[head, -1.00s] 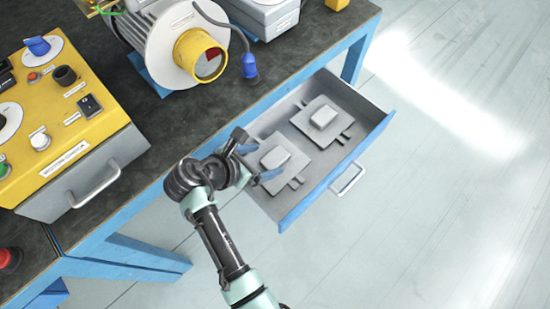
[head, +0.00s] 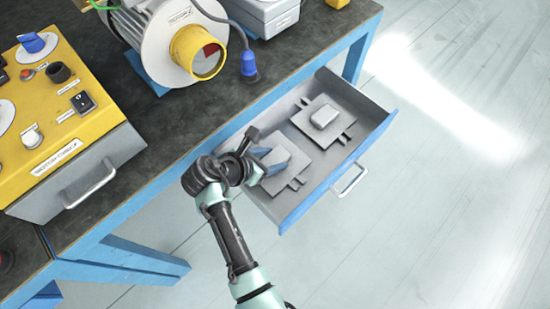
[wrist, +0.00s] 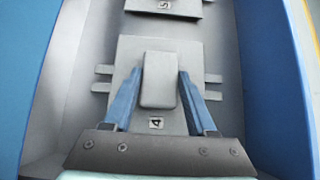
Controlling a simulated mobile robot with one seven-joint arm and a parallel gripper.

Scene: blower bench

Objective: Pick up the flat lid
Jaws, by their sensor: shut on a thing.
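Two flat grey lids lie in the open drawer, each a square plate with a raised block on top and tabs at the sides. The nearer lid (head: 302,160) carries the mark "4" in the wrist view (wrist: 158,95). My gripper (head: 275,160) is over this nearer lid, with its blue fingers on either side of the raised block, shut on it. The fingers (wrist: 158,76) hide part of the plate. The lid appears to lie on the drawer floor; I cannot tell any lift. The farther lid (head: 323,116) lies beyond, partly cut off in the wrist view (wrist: 170,8).
The drawer (head: 335,178) has blue and grey walls close around the lids and a handle on its front. The bench top (head: 190,125) overhangs at left, with a blower (head: 165,45) and a yellow control box (head: 60,110). Open floor lies right.

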